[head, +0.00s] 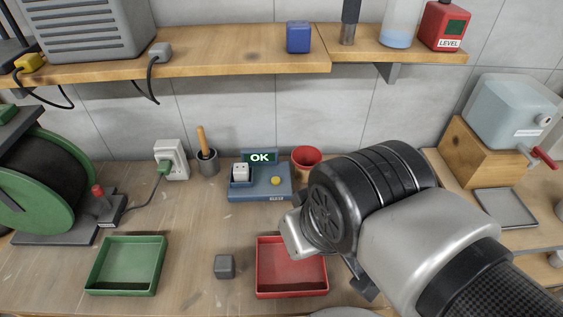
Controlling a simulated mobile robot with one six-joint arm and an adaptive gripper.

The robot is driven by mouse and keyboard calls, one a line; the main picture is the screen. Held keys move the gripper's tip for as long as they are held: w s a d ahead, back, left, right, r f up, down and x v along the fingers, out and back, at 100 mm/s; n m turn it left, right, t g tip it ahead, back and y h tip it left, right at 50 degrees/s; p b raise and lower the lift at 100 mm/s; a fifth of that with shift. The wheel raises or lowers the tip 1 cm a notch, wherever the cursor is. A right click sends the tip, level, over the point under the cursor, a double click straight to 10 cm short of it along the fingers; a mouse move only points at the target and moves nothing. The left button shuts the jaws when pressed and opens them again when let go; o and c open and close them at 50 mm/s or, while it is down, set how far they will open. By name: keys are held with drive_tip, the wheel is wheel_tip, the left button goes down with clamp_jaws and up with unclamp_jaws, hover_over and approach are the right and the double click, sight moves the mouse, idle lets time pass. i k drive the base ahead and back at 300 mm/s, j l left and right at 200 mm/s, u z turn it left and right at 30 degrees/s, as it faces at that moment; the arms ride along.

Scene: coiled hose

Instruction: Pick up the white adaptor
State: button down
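The white adaptor (240,173) is a small white block with dark holes in its face. It sits upright in the left part of a blue tester (260,193), whose screen reads OK. My gripper (358,278) is to the right of the adaptor and nearer the front, over the right side of the red tray, apart from the adaptor. My wrist hides most of it; only a dark part shows below, so its opening and anything held cannot be seen.
A red tray (262,267) and a green tray (92,278) stand at the front, with a grey cube (225,266) between them. A wooden shelf (230,45) overhangs the back.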

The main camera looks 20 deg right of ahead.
sight(241, 174)
drive_tip(key=i+j+z, duration=0.1)
drive_tip(key=j+z, duration=0.25)
drive_tip(key=j, duration=0.2)
drive_tip(key=j+z, duration=0.35)
drive_tip(key=j, duration=0.15)
